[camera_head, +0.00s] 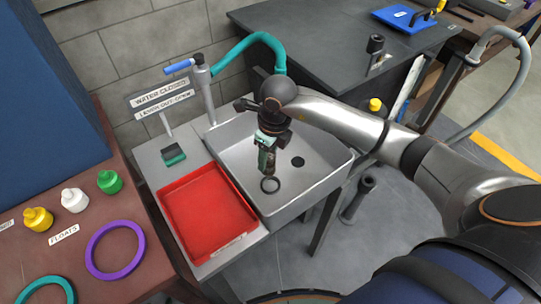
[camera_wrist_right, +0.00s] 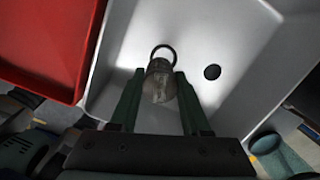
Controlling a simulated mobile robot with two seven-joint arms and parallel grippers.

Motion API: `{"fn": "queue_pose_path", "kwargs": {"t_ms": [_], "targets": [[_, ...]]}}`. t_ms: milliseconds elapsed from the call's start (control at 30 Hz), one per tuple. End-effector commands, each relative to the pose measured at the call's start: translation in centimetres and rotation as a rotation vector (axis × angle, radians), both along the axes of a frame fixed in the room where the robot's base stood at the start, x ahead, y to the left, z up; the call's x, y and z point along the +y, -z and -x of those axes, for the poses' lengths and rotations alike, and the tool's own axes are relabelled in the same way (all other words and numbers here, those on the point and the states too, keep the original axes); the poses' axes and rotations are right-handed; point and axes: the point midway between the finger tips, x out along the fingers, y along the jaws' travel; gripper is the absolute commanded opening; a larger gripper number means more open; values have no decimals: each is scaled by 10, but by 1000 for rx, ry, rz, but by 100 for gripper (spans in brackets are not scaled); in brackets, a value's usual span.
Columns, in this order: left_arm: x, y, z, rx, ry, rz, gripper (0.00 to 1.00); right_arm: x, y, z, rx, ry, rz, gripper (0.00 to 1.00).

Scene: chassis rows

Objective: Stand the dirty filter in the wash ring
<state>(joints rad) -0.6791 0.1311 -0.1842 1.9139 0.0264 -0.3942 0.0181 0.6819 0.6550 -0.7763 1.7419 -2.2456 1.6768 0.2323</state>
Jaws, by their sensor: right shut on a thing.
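The dirty filter (camera_wrist_right: 160,82) is a grey-brown cylinder with a stained side, seen between the two green fingers in the right wrist view. My right gripper (camera_wrist_right: 161,92) is shut on it and points down over the grey sink (camera_head: 322,188). In the head view the right gripper (camera_head: 267,160) largely hides the filter. The wash ring (camera_head: 270,185) is a thin black ring on the sink floor, just below the gripper. In the right wrist view the ring (camera_wrist_right: 163,47) lies just beyond the filter's end; I cannot tell the height between them. My left gripper is out of view.
A red tray (camera_head: 207,256) stands left of the sink. A dark drain hole (camera_head: 298,162) is right of the ring. A teal hose (camera_head: 245,45) and blue-handled tap (camera_head: 180,66) stand behind. The sink floor around the ring is otherwise clear.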

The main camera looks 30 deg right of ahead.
Motion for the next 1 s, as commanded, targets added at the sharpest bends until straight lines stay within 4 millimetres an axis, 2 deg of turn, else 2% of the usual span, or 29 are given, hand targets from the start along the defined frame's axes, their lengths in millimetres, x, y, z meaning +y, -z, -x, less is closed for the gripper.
{"fn": "queue_pose_path", "kwargs": {"t_ms": [100, 300, 467, 800, 1000], "targets": [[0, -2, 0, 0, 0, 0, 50, -4, 8, -2, 2, 184, -2, 0], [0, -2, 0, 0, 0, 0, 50, -8, 16, -3, 0, 341, -1, 0], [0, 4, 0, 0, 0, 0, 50, -9, 24, -3, 1, 360, -2, 0], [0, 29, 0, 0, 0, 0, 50, -8, 56, -3, 0, 357, -2, 0], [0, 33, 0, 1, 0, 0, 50, -9, 61, -3, 0, 356, -2, 0]]}}
